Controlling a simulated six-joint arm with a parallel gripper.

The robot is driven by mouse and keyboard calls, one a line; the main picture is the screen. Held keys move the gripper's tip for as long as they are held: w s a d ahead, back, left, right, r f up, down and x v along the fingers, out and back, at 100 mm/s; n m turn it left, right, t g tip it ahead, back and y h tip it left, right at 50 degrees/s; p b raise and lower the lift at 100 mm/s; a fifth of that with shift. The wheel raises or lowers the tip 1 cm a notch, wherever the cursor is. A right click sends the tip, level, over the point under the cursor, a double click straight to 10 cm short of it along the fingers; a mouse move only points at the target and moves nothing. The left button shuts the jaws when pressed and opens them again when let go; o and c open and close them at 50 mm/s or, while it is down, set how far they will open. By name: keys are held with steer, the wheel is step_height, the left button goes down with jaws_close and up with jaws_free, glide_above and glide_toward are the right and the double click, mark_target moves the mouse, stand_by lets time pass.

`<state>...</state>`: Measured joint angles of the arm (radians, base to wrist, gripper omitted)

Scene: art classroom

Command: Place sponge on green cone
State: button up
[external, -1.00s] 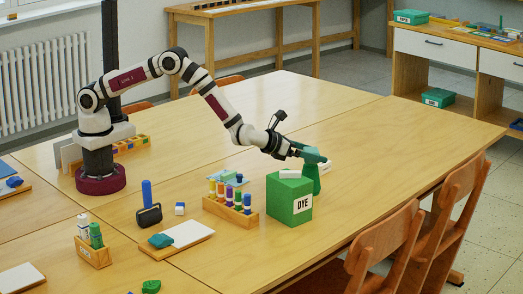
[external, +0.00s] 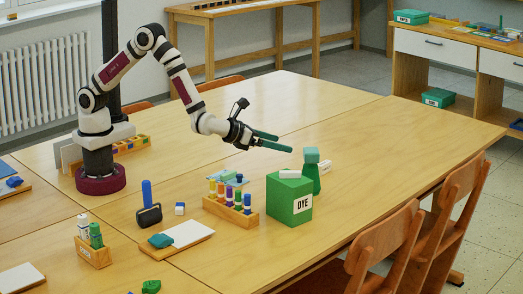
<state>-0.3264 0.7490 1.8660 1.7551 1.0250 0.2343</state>
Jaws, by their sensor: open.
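A green cone (external: 312,178) stands upright on the table just behind the green DYE box. A teal sponge (external: 311,155) sits on top of the cone. My gripper (external: 278,142) is open and empty. It is up and to the left of the sponge, apart from it, with its two green fingers pointing right. The cone's lower part is partly hidden by the box.
The green DYE box (external: 289,198) with a white block (external: 290,173) on top stands in front of the cone. A wooden rack of paint tubes (external: 230,210) is left of the box. A brayer (external: 149,208) and a white board with a teal cloth (external: 182,238) lie further left. The table's right side is clear.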

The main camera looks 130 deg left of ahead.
steer(key=s+d+r+n+g+h, duration=0.1)
steer(key=s+d+r+n+g, duration=0.1)
steer(key=s+d+r+n, duration=0.3)
steer(key=s+d+r+n+g+h, duration=0.1)
steer(key=s+d+r+n, duration=0.15)
steer(key=s, duration=0.45)
steer(key=s+d+r+n+g+h, duration=0.1)
steer(key=s+d+r+n+g, duration=0.1)
steer(key=s+d+r+n, duration=0.3)
steer(key=s+d+f+n+h, duration=0.2)
steer(key=s+d+h, duration=0.2)
steer(key=s+d, duration=0.3)
steer(key=s+d+f+n+h, duration=0.2)
steer(key=s+d+f+h, duration=0.1)
steer(key=s+d, duration=0.5)
steer(key=shift+s+d+f+g+h, duration=0.15)
steer(key=shift+s+d+g+h, duration=0.15)
steer(key=shift+d+h, duration=0.1)
